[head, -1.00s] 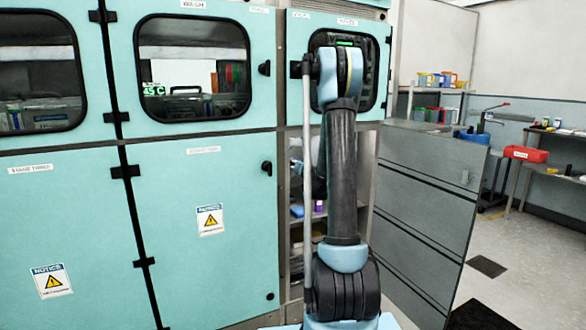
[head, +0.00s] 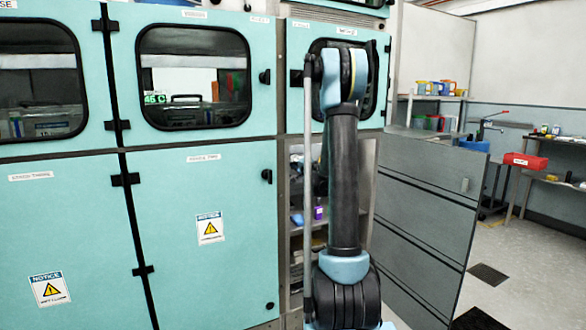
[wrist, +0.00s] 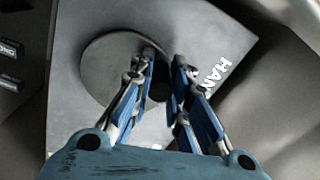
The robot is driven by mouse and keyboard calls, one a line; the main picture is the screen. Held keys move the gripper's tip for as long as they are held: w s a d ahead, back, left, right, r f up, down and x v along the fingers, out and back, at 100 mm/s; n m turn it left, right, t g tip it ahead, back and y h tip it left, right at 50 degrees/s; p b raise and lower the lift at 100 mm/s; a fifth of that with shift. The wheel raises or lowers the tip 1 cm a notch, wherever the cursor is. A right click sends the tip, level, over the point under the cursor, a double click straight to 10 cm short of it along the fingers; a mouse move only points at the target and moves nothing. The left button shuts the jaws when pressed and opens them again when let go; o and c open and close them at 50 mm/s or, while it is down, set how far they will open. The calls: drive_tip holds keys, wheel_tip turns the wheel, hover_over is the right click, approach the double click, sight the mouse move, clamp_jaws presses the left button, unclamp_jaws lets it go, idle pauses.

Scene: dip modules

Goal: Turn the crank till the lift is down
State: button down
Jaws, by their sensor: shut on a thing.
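In the wrist view, a dark round crank disc (wrist: 105,70) sits on a grey plate (wrist: 205,30) with white lettering that starts "HAN". My gripper (wrist: 165,68) reaches over the disc's right side. Its two blue and silver fingers are closed about a dark crank handle (wrist: 159,85), which shows only in part between them. In the head view, my own arm stands in front and neither my gripper nor the crank can be seen. I cannot make out the lift in either view.
Tall teal cabinets (head: 205,265) with dark windows fill the left and middle of the head view. A red bin (head: 525,161) lies on a bench farther right. Some floor (head: 540,265) is clear there.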

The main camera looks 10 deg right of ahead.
drive_tip(key=shift+w+d+r+m, duration=0.2)
drive_tip(key=shift+d+m, duration=0.65)
drive_tip(key=shift+m, duration=1.65)
drive_tip(key=shift+w+d+m, duration=0.25)
drive_tip(key=shift+d+m, duration=0.65)
drive_tip(key=shift+m, duration=1.6)
drive_tip(key=shift+w+d+r+m, duration=0.2)
drive_tip(key=shift+d+m, duration=0.65)
drive_tip(key=shift+m, duration=1.65)
drive_tip(key=shift+f, duration=0.1)
drive_tip(key=c, duration=1.6)
unclamp_jaws()
drive_tip(key=shift+w, duration=0.1)
drive_tip(key=shift+c, duration=0.2)
drive_tip(key=shift+o, duration=0.8)
